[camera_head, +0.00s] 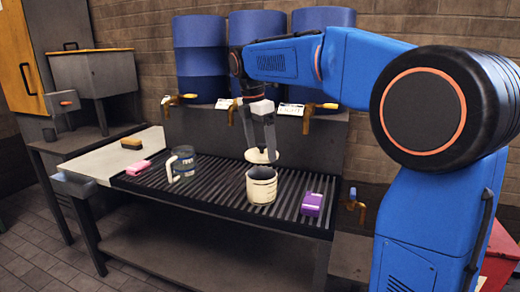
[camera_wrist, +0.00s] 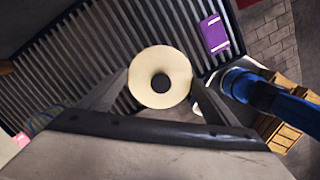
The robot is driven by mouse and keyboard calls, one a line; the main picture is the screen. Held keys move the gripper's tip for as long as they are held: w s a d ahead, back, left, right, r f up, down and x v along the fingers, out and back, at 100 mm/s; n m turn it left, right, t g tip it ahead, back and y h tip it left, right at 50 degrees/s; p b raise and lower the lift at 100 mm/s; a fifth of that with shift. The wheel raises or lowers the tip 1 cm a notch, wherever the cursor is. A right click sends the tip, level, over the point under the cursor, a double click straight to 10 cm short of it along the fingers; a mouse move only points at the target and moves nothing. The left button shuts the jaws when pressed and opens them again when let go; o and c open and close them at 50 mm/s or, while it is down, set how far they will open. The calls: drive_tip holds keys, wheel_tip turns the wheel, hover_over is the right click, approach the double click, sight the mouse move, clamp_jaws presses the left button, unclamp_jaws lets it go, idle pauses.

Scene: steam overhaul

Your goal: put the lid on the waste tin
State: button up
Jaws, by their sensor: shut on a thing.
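The waste tin (camera_head: 262,186) is a cream, open-topped cylinder standing upright on the slatted rack. The lid (camera_head: 262,156) is a cream disc with a dark knob in its middle. My gripper (camera_head: 271,152) is shut on the lid and holds it level above and slightly behind the tin, apart from it. In the wrist view the lid (camera_wrist: 160,78) sits between the two fingers (camera_wrist: 160,90), its knob facing the camera. There the lid hides most or all of the tin.
A purple box (camera_head: 312,203) lies right of the tin. Blue barrels (camera_head: 201,55) with brass taps (camera_head: 179,99) stand behind. Rack between mug and tin is clear.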

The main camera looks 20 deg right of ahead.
drive_tip(key=shift+f, duration=2.75)
drive_tip(key=shift+f, duration=0.55)
idle(1.0)
drive_tip(key=o, duration=1)
drive_tip(key=shift+r, duration=3.5)
